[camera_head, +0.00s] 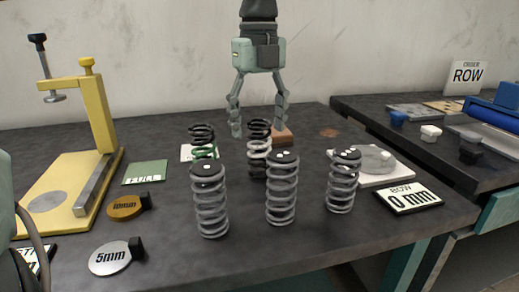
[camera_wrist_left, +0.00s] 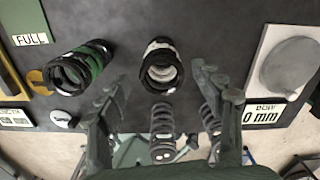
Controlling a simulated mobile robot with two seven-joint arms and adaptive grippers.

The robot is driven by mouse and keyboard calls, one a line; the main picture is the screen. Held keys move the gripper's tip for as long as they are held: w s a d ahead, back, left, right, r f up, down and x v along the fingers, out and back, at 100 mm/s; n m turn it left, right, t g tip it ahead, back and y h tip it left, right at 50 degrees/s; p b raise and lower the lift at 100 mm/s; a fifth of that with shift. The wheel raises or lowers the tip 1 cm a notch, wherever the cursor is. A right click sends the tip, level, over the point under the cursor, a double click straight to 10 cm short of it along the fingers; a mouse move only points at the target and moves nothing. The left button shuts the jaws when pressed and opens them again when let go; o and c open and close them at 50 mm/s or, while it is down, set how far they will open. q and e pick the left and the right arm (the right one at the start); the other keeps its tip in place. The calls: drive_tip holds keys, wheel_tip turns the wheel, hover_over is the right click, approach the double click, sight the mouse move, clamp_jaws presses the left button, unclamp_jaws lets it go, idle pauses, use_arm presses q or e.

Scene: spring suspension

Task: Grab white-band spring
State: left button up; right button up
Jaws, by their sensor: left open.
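The white-band spring (camera_head: 258,158) is a dark coil with a white band, standing upright on the table in the back row. It also shows in the left wrist view (camera_wrist_left: 162,72), between and beyond my fingers. My left gripper (camera_head: 259,133) is open, pointing down, with one finger to each side of the spring's top in the head view. Whether the fingers touch it I cannot tell. The open fingers also frame the lower part of the left wrist view (camera_wrist_left: 155,92). My right gripper is not in view.
A green-band spring (camera_head: 203,145) stands to the left. Three grey springs (camera_head: 210,205) (camera_head: 281,190) (camera_head: 343,183) stand in front. A yellow clamp stand (camera_head: 98,110) is at left, with 10mm (camera_head: 124,207) and 5mm (camera_head: 110,259) discs. A 0 mm sign (camera_head: 408,198) lies right.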

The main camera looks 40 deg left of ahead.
sight(259, 155)
use_arm(q)
drive_tip(key=shift+w+a+f, duration=0.15)
drive_tip(key=shift+f, duration=0.35)
wheel_tip(259, 155, down, 7)
drive_tip(key=shift+w+r+p, duration=0.1)
drive_tip(key=shift+p, duration=0.35)
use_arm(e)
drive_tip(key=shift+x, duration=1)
use_arm(q)
drive_tip(key=shift+c, duration=0.4)
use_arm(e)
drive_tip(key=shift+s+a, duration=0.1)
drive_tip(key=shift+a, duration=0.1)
use_arm(q)
drive_tip(key=c, duration=1.4)
drive_tip(key=shift+o, duration=0.2)
drive_tip(key=shift+r, duration=0.1)
